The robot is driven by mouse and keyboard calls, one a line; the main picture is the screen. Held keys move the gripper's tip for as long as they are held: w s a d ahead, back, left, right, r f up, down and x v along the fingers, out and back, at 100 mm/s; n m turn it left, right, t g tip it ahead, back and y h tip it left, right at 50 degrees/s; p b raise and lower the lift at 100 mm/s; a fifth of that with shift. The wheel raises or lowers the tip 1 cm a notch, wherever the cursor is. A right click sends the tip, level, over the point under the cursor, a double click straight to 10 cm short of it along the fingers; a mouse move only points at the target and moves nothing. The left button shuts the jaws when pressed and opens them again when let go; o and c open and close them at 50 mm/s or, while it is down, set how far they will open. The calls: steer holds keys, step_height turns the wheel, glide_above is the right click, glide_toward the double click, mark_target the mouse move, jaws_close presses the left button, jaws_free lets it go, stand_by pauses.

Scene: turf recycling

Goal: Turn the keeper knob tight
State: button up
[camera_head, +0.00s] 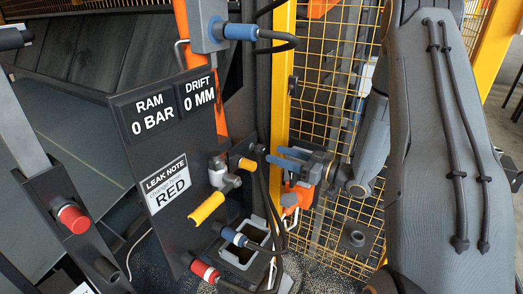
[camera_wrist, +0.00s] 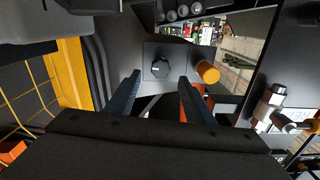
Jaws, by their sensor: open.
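A dark faceted knob (camera_wrist: 160,69), likely the keeper knob though no label shows, sits on a grey plate (camera_wrist: 150,50) in the wrist view. My gripper (camera_wrist: 160,82) is open, and its two blue fingers point at the knob, one tip on each side in the picture. No contact is visible. In the head view my gripper (camera_head: 278,157) comes in from the right, level with the dark post. A yellow-orange cylinder (camera_wrist: 208,72) stands right of the knob; a yellow grip (camera_head: 247,164) shows left of my fingertips in the head view.
A panel (camera_head: 155,150) reads RAM 0 BAR, DRIFT 0 MM and LEAK NOTE RED. A yellow-handled valve (camera_head: 206,208), red-capped hose fitting (camera_head: 204,271) and blue-capped fitting (camera_head: 233,236) are below. A yellow post (camera_head: 283,75) and mesh fence (camera_head: 335,90) stand close behind my gripper.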

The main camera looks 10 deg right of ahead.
mark_target(262, 149)
steer(key=p+x, duration=0.1)
steer(key=x, duration=0.6)
steer(key=shift+w+a, duration=0.15)
steer(key=shift+a, duration=0.05)
steer(key=c, duration=1)
steer(key=shift+c, duration=0.2)
